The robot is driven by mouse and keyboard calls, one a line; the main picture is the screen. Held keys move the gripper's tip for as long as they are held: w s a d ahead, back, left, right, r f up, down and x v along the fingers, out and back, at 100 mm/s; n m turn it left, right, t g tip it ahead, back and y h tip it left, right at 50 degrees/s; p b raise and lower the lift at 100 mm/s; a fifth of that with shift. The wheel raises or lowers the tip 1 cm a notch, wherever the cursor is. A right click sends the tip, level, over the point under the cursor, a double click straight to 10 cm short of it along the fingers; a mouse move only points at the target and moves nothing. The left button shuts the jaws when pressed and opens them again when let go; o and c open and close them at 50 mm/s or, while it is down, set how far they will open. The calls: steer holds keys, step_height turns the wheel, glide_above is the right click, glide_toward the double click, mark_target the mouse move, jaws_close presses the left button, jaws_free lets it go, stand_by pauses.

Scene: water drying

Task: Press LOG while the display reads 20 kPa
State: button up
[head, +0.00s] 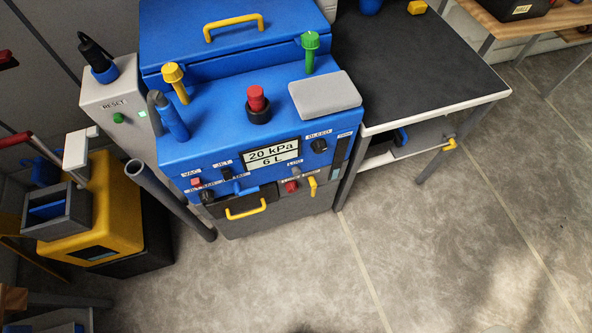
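The blue machine (215,150) stands in the middle of the head view, with its control panel facing me. Its display (271,154) reads "20 kPa" and, below that, "6 L". The LOG label sits just under the display, towards its right. A small grey button (297,171) shows just below that label. My gripper is not in the head view, and nothing covers the LOG area.
A dial marked BLEED (319,145) is right of the display; VAC and JET controls are left. A yellow drawer handle (246,212) juts out below. A grey pipe (170,200) leans at left, and a dark-topped table (420,70) stands right. The front floor is clear.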

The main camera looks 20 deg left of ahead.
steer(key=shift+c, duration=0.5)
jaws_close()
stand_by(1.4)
